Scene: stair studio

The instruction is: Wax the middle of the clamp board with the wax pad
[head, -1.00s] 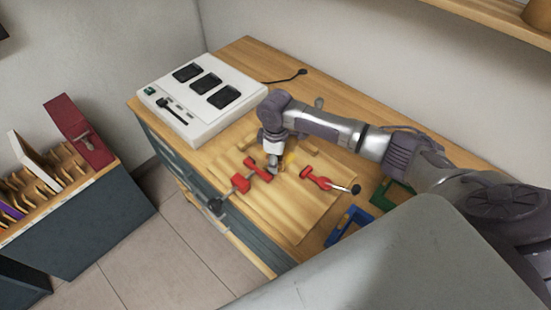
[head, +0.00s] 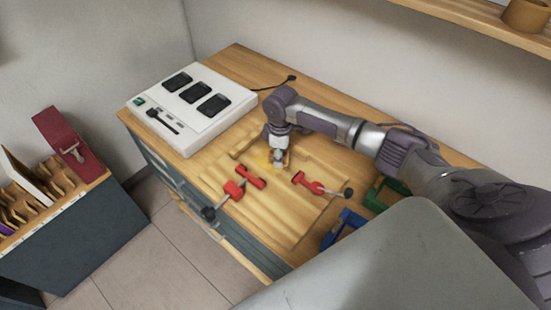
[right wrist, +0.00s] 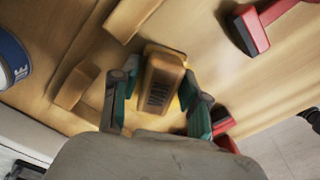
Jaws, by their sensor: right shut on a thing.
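The clamp board (head: 298,232) is a pale wooden board on the bench, with one red clamp (head: 233,189) at its left and another red clamp (head: 312,184) at its right. My right gripper (head: 278,163) is over the board's far part, beyond the gap between the clamps. It is shut on the wax pad (right wrist: 160,85), a tan block with dark marks on top, between the fingers in the right wrist view. A yellow smear (head: 263,162) shows on the board just left of the gripper. The pad's underside is hidden. My left gripper is not in view.
A white charger box (head: 195,125) stands at the bench's back left. Blue (head: 343,226) and green (head: 384,193) frames lie right of the board, near my arm. A blue-labelled round container (right wrist: 12,62) shows in the right wrist view. A rack with a red case (head: 72,147) stands left.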

